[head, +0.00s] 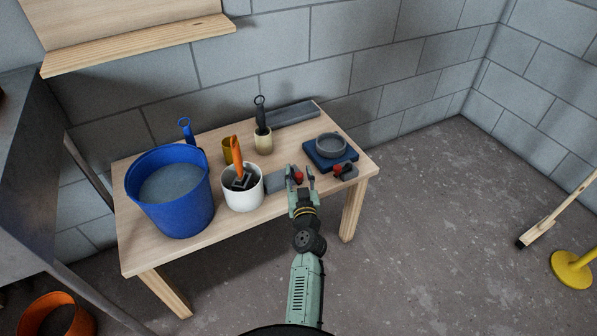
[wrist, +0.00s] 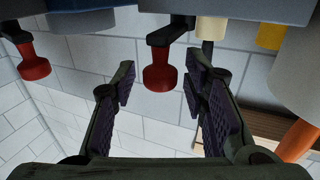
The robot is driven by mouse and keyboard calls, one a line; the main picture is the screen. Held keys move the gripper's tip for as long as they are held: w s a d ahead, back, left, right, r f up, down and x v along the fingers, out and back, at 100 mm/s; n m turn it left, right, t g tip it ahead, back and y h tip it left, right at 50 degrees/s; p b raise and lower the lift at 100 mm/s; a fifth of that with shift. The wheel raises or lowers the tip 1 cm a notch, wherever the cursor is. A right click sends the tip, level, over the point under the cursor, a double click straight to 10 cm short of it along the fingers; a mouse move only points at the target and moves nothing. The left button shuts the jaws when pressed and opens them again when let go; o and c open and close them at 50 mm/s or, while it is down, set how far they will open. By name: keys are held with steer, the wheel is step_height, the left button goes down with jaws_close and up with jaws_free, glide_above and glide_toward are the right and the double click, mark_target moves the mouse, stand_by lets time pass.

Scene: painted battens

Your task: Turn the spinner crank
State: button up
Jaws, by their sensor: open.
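A grey box (head: 277,184) near the table's front edge has a dark crank arm with a red knob (head: 298,176). In the wrist view this red knob (wrist: 158,72) hangs from its dark crank arm (wrist: 168,32). A second dark crank with a red knob (head: 338,169) sits to the right, before a blue base with a round grey dish (head: 331,146); its knob is at the wrist view's left (wrist: 33,66). Which one is the spinner is not clear. My gripper (head: 301,171) is open, its fingers on either side of the box's knob in the wrist view; contact is not visible.
On the wooden table (head: 142,245) stand a blue bucket (head: 190,211), a white pot (head: 243,197) with an orange-handled tool, a yellow cup (head: 227,151) and a cream cup with a brush (head: 263,141). A long grey block (head: 292,113) lies behind. Floor right of the table is mostly free.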

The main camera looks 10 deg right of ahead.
steer(key=shift+c, duration=0.4)
jaws_close()
stand_by(0.4)
